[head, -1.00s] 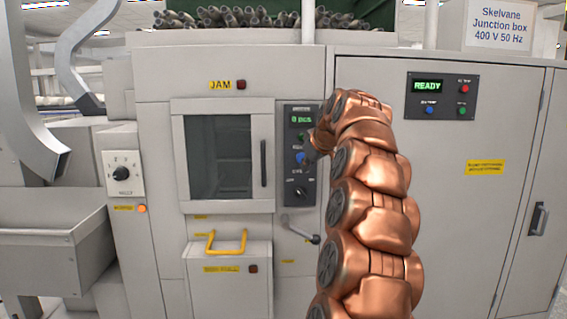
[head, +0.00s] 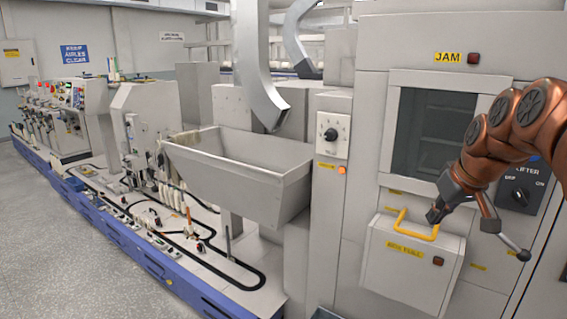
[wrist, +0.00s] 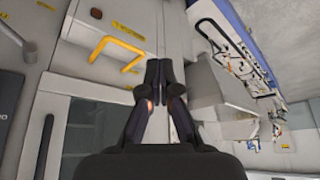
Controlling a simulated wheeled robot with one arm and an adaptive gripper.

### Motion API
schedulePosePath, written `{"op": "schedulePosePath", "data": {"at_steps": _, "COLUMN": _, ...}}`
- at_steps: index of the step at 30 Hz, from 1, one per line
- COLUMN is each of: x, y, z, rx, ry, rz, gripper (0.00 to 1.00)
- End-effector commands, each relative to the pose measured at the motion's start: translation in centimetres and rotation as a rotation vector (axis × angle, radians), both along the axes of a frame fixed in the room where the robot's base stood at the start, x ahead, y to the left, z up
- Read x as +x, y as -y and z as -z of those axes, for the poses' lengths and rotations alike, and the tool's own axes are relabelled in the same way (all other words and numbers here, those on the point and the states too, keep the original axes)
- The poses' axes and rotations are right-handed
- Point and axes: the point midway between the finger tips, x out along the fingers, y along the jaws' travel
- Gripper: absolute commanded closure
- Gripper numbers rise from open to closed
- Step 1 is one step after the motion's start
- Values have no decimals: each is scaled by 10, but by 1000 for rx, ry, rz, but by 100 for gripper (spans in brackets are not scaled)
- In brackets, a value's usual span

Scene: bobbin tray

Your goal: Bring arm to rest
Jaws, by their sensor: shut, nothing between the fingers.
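My copper-coloured arm (head: 515,120) comes in from the right edge of the head view and bends down and left. My gripper (head: 434,214) is shut and empty, in front of the machine. In the head view its tips appear beside the right end of the yellow handle (head: 402,212) on a pale box. In the wrist view the closed fingers (wrist: 160,68) are at the centre with nothing between them. The yellow handle (wrist: 105,42) lies up and left of them there, apart from the tips.
The grey bin (head: 245,165) and metal chute (head: 255,70) stand to the left. A lever with a dark knob (head: 523,255) juts out below the switch panel (head: 520,190). The window (head: 435,130) is shut. The floor (head: 60,240) at left is clear.

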Motion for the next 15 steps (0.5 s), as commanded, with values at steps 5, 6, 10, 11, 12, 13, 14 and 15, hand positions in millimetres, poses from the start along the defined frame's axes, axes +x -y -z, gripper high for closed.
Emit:
{"op": "schedulePosePath", "data": {"at_steps": 5, "x": -47, "y": -61, "z": 34, "rx": 24, "ry": -121, "rz": -24, "gripper": 100}}
{"op": "schedulePosePath", "data": {"at_steps": 6, "x": -58, "y": -72, "z": 41, "rx": 28, "ry": -145, "rz": -25, "gripper": 100}}
{"op": "schedulePosePath", "data": {"at_steps": 10, "x": -100, "y": -103, "z": 68, "rx": 30, "ry": -235, "rz": -24, "gripper": 100}}
{"op": "schedulePosePath", "data": {"at_steps": 11, "x": -110, "y": -110, "z": 74, "rx": 30, "ry": -254, "rz": -22, "gripper": 100}}
{"op": "schedulePosePath", "data": {"at_steps": 12, "x": -123, "y": -117, "z": 81, "rx": 29, "ry": -279, "rz": -19, "gripper": 100}}
{"op": "schedulePosePath", "data": {"at_steps": 13, "x": -134, "y": -123, "z": 89, "rx": 29, "ry": -303, "rz": -16, "gripper": 100}}
{"op": "schedulePosePath", "data": {"at_steps": 14, "x": -145, "y": -128, "z": 95, "rx": 27, "ry": -323, "rz": -13, "gripper": 100}}
{"op": "schedulePosePath", "data": {"at_steps": 15, "x": -159, "y": -134, "z": 102, "rx": 23, "ry": -347, "rz": -8, "gripper": 100}}
